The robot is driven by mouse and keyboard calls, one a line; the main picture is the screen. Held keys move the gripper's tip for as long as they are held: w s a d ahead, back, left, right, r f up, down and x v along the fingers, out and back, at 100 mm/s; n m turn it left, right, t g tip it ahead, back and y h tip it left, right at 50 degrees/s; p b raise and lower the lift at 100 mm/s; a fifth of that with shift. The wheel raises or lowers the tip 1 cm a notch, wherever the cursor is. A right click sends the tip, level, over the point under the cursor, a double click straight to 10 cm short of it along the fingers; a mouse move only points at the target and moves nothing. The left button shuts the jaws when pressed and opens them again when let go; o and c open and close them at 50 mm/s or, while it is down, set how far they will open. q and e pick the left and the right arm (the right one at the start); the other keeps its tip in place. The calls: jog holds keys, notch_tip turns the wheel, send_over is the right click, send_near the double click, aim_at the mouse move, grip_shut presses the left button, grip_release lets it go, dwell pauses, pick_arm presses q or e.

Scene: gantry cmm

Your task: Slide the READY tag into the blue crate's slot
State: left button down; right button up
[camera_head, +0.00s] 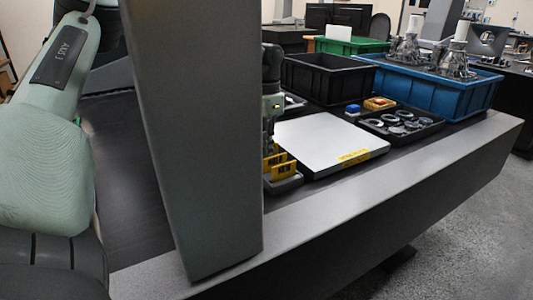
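Yellow tags (283,168) with dark lettering stand upright in a small dark holder (287,184) just right of the grey column. The lettering is too small to tell which one is the READY tag. The blue crate (440,94) stands at the right end of the table, with metal parts on top. I cannot make out its slot. My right gripper is not in view.
A white plate (330,141) with a yellow label lies right of the tags. Beyond it are a black tray of rings (434,125), small blue and orange blocks, a black crate (323,82) and a green crate (349,46). A wide grey column (190,130) blocks the middle left.

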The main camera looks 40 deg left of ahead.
pick_arm(q)
notch_tip(320, 180, up, 9)
jog(key=shift+r+p, duration=0.1)
jog(key=shift+p, duration=0.3)
jog(key=shift+r+p, duration=0.5)
notch_tip(320, 180, up, 3)
jog(key=p, duration=0.4)
jog(key=shift+r+p, duration=0.2)
jog(key=shift+p, duration=0.1)
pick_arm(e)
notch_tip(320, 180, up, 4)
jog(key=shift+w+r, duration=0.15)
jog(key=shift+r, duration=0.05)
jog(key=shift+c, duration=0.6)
